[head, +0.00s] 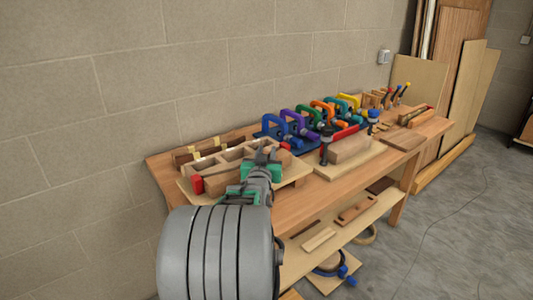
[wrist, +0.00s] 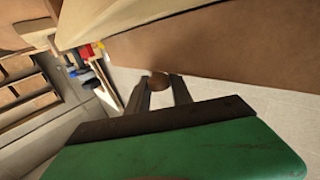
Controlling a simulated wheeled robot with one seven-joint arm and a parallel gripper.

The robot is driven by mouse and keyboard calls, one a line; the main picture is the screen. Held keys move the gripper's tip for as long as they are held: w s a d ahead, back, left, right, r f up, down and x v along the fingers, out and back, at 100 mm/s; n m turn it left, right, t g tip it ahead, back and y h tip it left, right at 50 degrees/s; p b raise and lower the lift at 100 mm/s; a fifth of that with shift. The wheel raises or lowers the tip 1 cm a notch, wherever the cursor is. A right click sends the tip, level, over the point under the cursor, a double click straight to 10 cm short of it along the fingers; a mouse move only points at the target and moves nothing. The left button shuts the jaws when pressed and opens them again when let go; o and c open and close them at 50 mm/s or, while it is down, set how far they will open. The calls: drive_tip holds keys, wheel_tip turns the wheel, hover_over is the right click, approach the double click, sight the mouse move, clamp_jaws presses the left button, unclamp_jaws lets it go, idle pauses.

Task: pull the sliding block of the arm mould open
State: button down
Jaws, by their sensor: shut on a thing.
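The arm mould (head: 222,158) is a wooden form with several compartments and red parts at its ends, on a pale board at the left of the bench. My gripper (head: 267,154) is over its near right part in the head view and hides some of it. In the wrist view my gripper (wrist: 161,88) is shut on a round brown knob (wrist: 160,78). The knob lies against the lower edge of a broad wooden block (wrist: 230,45), seemingly the sliding block. Most of the knob is hidden between the fingers.
Coloured clamps (head: 300,122) stand in a row behind, right of the mould. A lower shelf (head: 335,228) holds wood pieces.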

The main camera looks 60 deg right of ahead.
idle(0.3)
drive_tip(key=s, duration=0.1)
drive_tip(key=s+a, duration=0.1)
drive_tip(key=s+b, duration=0.1)
drive_tip(key=shift+s+a, duration=0.1)
drive_tip(key=shift+a, duration=0.2)
drive_tip(key=c, duration=1.1)
unclamp_jaws()
drive_tip(key=v, duration=0.7)
drive_tip(key=shift+a, duration=0.35)
drive_tip(key=shift+s, duration=0.15)
